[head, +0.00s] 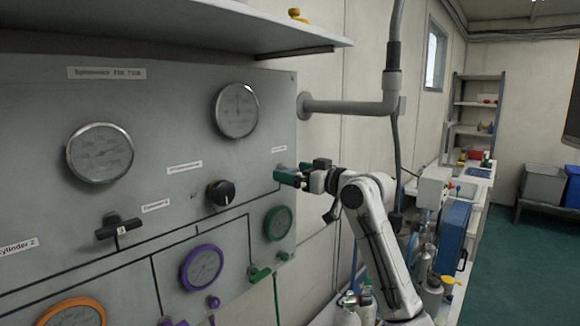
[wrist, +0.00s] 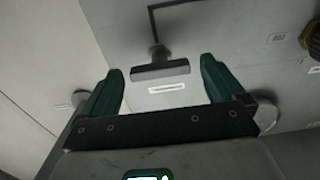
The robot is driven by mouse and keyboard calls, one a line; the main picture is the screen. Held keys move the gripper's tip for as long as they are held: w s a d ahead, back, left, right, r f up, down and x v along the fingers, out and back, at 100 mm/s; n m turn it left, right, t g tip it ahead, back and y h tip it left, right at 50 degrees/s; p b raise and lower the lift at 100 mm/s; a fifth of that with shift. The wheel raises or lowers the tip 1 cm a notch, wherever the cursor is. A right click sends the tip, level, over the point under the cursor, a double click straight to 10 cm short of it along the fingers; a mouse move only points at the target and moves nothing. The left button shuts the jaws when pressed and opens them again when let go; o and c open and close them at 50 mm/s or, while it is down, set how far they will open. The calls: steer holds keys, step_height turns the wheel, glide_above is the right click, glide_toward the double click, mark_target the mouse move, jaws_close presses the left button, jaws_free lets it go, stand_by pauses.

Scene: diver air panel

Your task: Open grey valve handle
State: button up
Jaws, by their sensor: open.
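A grey T-shaped valve handle (wrist: 160,71) sits on the panel in the wrist view, its crossbar roughly level. It lies between and ahead of my gripper's two green fingers (wrist: 161,64), with a gap on each side. My gripper is open and empty. In the head view my gripper (head: 288,177) is at the right end of the panel (head: 165,115), and the grey handle is mostly or wholly hidden there by it. A dark T-handle (head: 118,228) sits at the panel's lower left.
A black knob (head: 221,193) and a green-rimmed gauge (head: 279,223) are left of and below my gripper. A grey pipe (head: 345,107) juts out above it. A shelf (head: 190,28) overhangs the panel. A cluttered bench (head: 470,185) is to the right.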

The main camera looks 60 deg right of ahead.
steer(key=shift+x, duration=1.05)
steer(key=c, duration=1)
steer(key=shift+c, duration=0.2)
